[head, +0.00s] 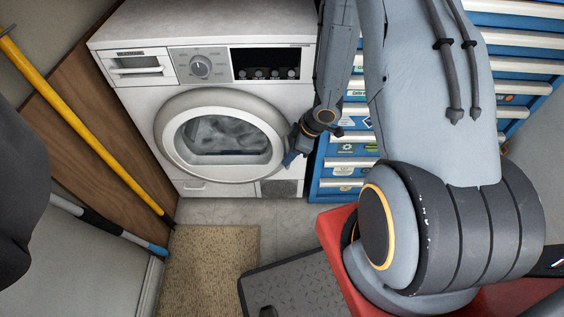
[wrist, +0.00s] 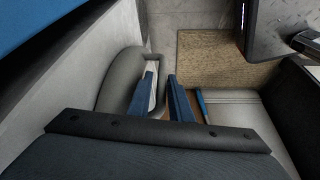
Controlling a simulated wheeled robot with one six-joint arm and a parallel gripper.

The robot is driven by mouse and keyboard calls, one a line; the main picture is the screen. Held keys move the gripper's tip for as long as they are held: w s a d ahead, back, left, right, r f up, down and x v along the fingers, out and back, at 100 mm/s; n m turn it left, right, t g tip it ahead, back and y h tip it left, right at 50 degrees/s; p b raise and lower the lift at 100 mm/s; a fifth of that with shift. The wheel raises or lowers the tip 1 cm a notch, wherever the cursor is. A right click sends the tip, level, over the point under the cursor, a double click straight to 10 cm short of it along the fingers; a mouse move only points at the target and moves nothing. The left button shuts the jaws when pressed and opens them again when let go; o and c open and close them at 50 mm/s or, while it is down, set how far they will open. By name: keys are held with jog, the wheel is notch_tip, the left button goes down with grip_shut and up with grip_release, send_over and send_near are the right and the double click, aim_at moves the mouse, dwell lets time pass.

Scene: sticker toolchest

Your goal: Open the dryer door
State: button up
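The white dryer (head: 130,97) stands against the back wall. Its round door (head: 170,135) has a pale grey ring and a dark window with pale laundry behind it. The door looks closed in the head view; a slight gap cannot be ruled out. My gripper (head: 288,160) is at the door's right edge, low down. In the wrist view my gripper (wrist: 164,98) has its two blue fingers apart, with a gap between them. The door's curved rim (wrist: 112,80) is beside and partly behind the left finger. I cannot tell whether the fingers touch it.
A blue tool chest (head: 316,180) with stickered drawers stands close on the dryer's right. A tan mat (head: 205,265) and a dark grey platform (head: 290,283) lie in front. A yellow pole (head: 85,130) and a blue-tipped pole (head: 110,232) lean at the left.

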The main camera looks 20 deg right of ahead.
jog(key=shift+x, duration=1.8)
grip_shut()
jog(key=shift+a, duration=0.1)
